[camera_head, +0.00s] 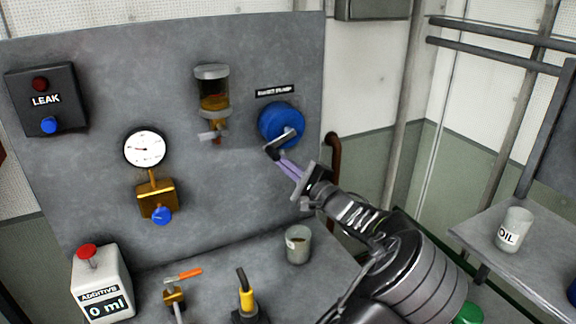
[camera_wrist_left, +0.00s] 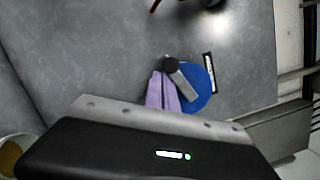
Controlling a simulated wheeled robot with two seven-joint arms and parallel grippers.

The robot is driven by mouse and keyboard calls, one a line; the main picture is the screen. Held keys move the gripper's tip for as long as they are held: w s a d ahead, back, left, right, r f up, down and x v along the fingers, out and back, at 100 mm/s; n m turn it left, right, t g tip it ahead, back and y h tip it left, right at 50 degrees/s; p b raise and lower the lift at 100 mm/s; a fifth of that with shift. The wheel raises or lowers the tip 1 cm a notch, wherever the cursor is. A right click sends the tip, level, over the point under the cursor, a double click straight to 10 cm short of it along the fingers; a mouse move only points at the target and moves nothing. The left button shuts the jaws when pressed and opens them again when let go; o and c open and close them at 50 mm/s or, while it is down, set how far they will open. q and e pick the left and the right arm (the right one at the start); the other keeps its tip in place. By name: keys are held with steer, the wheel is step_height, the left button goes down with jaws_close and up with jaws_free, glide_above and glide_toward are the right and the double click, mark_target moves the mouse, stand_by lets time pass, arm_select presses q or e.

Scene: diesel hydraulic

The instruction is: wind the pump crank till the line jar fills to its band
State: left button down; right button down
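The pump crank has a blue round hub (camera_head: 281,124) on the grey panel, with a metal arm and a dark handle (camera_head: 271,152) pointing down-left. It also shows in the left wrist view, with the dark handle (camera_wrist_left: 170,63) end-on. My left gripper (camera_head: 280,161) has its purple fingers close together, tips at the handle; they look shut, with only a thin gap, and I see no handle between them. The line jar (camera_head: 212,88) is clear, with amber liquid in its lower part; its band is too small to make out. My right gripper is out of view.
Left of the jar are a gauge (camera_head: 145,148) and a LEAK box (camera_head: 46,99). A cup (camera_head: 298,245), an orange-handled valve (camera_head: 184,276) and an ADDITIVE bottle (camera_head: 101,285) reading 0 ml stand below. An OIL cup (camera_head: 513,230) stands on a right shelf.

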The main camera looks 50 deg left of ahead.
arm_select(q)
steer(key=shift+s, duration=0.1)
stand_by(0.4)
